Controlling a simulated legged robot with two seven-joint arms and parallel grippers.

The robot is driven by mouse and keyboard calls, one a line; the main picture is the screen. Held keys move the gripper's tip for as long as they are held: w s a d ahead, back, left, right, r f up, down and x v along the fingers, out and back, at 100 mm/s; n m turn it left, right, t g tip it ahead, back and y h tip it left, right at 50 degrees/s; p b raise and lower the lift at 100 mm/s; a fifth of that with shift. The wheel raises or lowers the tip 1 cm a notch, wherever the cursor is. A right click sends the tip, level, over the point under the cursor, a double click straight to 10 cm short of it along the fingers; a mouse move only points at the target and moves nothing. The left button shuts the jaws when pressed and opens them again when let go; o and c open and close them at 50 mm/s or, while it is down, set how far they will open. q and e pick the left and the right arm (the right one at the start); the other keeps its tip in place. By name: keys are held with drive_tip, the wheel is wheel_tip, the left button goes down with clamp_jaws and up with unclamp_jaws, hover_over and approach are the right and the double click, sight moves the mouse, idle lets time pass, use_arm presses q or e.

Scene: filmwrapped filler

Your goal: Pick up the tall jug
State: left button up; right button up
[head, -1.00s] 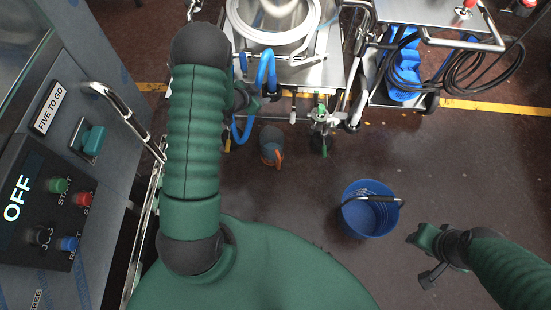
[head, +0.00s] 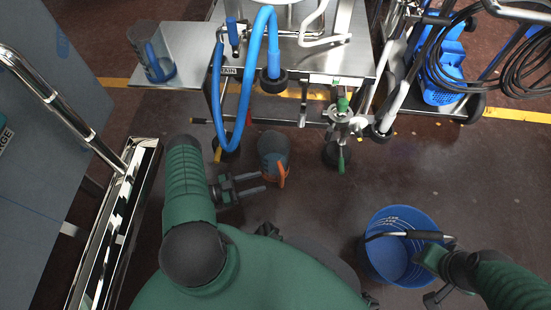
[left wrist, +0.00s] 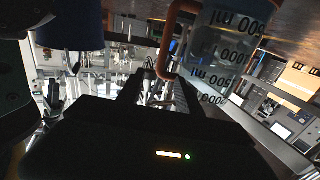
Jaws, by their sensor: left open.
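A see-through jug with an orange handle (head: 272,152) stands on the floor in front of the steel cart. Its volume marks show upside down in the left wrist view (left wrist: 225,45). My left gripper (head: 264,183) is open and empty, its two fingers pointing right, just short of the orange handle. A second see-through jug, with a blue handle (head: 152,52), stands on the cart's side shelf at the upper left. I cannot tell by height which jug is taller. My right gripper (head: 428,258) is at the blue bucket's right rim; its fingers are partly unclear.
A blue bucket (head: 388,262) with a black-gripped handle stands on the floor at the lower right. The steel cart (head: 340,62) with a blue hose (head: 245,85) is behind the orange-handled jug. A chrome rail (head: 65,110) runs at left. Floor between jug and bucket is clear.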

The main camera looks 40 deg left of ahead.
use_arm(q)
drive_tip(key=b+x, duration=0.6)
drive_tip(key=x, duration=0.7)
drive_tip(key=shift+f, duration=0.4)
clamp_jaws()
drive_tip(key=shift+a, duration=0.1)
idle(0.4)
